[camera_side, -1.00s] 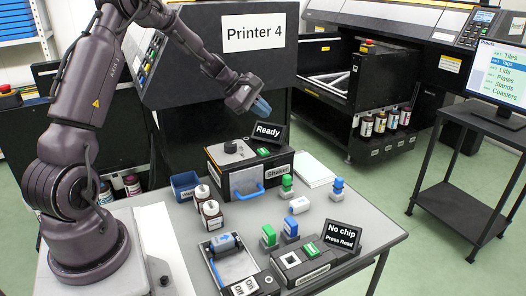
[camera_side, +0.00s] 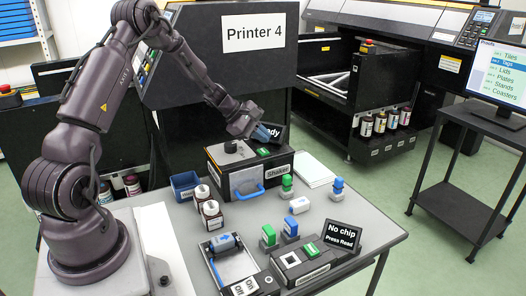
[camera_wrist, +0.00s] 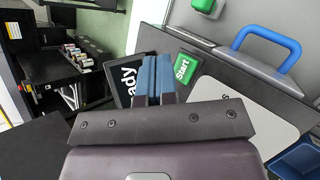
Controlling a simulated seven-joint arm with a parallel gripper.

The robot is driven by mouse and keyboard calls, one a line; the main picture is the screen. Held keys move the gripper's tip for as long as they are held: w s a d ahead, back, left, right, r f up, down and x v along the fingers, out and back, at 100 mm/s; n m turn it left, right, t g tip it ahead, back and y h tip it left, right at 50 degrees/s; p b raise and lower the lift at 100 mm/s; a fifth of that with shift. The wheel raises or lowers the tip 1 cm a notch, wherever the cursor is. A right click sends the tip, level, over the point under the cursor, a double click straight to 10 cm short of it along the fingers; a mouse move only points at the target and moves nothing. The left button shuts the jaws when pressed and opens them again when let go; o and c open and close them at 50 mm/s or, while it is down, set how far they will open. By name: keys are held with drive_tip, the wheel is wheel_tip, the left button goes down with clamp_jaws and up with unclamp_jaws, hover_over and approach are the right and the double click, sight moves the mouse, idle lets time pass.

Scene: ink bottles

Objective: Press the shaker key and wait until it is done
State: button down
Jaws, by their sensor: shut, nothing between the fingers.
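The black shaker (camera_side: 225,160) stands on the grey table, with a blue handle (camera_side: 247,191) on its front. Its green key (camera_side: 263,152) is on top at the right; in the wrist view the key (camera_wrist: 185,70) reads "Start". The shaker's small display (camera_side: 274,130) is partly hidden behind my gripper and shows "dy"; the wrist view shows "ady". My gripper (camera_side: 264,133) has blue fingers, shut and empty, and hangs above the shaker near the key and display. In the wrist view its fingertips (camera_wrist: 154,62) appear just left of the key, apart from it.
Two brown bottles (camera_side: 211,212) and a blue bin (camera_side: 184,184) stand left of the shaker. Green and blue stamp-like pieces (camera_side: 287,186) stand to the right. A white pad (camera_side: 314,170) lies behind them.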

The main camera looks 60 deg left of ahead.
sight(262, 152)
drive_tip(key=shift+f, duration=0.6)
idle(1.6)
drive_tip(key=shift+f, duration=0.4)
drive_tip(key=shift+f, duration=0.45)
idle(0.8)
drive_tip(key=shift+r, duration=0.85)
drive_tip(key=shift+r, duration=0.1)
drive_tip(key=shift+r, duration=2.45)
